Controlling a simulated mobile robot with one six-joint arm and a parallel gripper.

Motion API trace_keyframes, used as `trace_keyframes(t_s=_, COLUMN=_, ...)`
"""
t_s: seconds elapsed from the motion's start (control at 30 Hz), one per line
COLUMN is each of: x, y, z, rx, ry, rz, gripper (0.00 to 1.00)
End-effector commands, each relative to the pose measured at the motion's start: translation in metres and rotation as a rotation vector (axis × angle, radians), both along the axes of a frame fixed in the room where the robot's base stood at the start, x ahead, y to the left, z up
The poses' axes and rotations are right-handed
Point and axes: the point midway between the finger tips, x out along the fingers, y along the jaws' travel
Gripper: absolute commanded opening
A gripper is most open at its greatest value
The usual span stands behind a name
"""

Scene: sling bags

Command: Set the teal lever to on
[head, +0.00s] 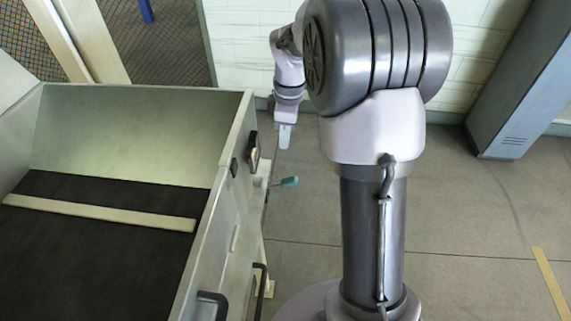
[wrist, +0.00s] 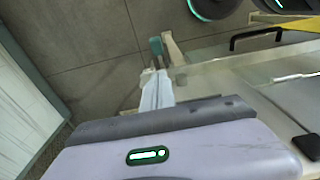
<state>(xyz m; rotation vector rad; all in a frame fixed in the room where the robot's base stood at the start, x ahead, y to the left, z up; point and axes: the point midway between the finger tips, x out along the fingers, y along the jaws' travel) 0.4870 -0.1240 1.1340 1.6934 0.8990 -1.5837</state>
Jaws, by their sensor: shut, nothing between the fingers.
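The teal lever (head: 289,182) sticks out to the right from the outer side of the metal box, on a thin stem, nearly level in the head view. Its teal tip (wrist: 156,46) also shows in the wrist view, just beyond my fingertips. My gripper (head: 284,146) points down, a little above the lever in the head picture. In the wrist view my gripper (wrist: 155,76) is shut and empty, its fingers in line with the lever. I cannot tell whether they touch it. On or off marks are not readable.
The open metal box (head: 120,92) fills the left, with black handles (head: 260,290) on its outer side. A grey locker (head: 525,95) leans into view at the right. The tiled floor (head: 470,220) between is clear. The brick wall (head: 240,45) stands behind.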

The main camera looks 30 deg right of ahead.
Motion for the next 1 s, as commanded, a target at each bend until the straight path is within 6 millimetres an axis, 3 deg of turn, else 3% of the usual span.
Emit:
trace_keyframes(t_s=0.17, x=0.000, y=0.002, z=-0.022, rx=0.002, ry=0.003, rz=-0.001, gripper=0.00)
trace_keyframes(t_s=0.6, x=0.000, y=0.001, z=-0.114, rx=0.001, ry=0.002, rz=-0.003, gripper=0.00)
trace_keyframes(t_s=0.8, x=-0.007, y=-0.009, z=-0.132, rx=0.001, ry=0.001, rz=-0.003, gripper=0.00)
trace_keyframes(t_s=1.0, x=-0.008, y=-0.011, z=-0.134, rx=0.001, ry=0.001, rz=-0.001, gripper=0.00)
